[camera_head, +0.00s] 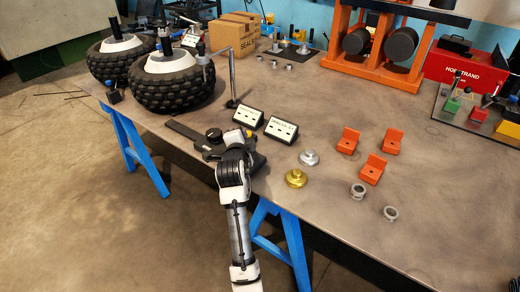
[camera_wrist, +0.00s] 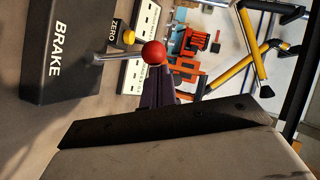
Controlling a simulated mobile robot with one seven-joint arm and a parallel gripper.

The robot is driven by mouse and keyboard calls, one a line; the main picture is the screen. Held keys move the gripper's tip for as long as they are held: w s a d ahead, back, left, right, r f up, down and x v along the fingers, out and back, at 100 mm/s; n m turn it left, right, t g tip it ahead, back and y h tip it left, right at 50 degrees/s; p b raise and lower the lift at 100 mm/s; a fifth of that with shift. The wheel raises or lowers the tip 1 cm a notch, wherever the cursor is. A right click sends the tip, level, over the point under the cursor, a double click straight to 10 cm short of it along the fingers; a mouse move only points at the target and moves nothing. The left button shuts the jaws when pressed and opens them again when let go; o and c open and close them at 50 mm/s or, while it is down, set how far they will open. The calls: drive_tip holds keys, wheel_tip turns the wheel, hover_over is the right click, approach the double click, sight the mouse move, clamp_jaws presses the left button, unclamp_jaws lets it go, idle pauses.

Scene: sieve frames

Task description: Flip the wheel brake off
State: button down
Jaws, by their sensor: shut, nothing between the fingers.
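In the wrist view, which is turned on its side, a dark box (camera_wrist: 62,50) marked BRAKE stands at the left. A metal lever (camera_wrist: 115,56) sticks out of it and ends in a red ball (camera_wrist: 153,52). My gripper (camera_wrist: 158,75) is shut and empty, with its dark fingers close beside the ball. I cannot tell whether they touch it. In the head view my arm reaches over the table's near edge, and my gripper is hard to tell from the dark parts there. I cannot make out the brake lever in that view.
Two small labelled boxes (camera_head: 281,129) stand just beyond my arm. A yellow ZERO button (camera_wrist: 128,37) shows near the lever. Gold (camera_head: 296,178) and silver discs and several orange brackets (camera_head: 371,169) lie to the right. Two knobbly wheels (camera_head: 172,92) stand at the left.

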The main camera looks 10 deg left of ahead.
drive_tip(key=shift+w+a+b, duration=0.35)
drive_tip(key=shift+a+b, duration=0.15)
drive_tip(key=shift+a, duration=0.4)
drive_tip(key=shift+r, duration=0.1)
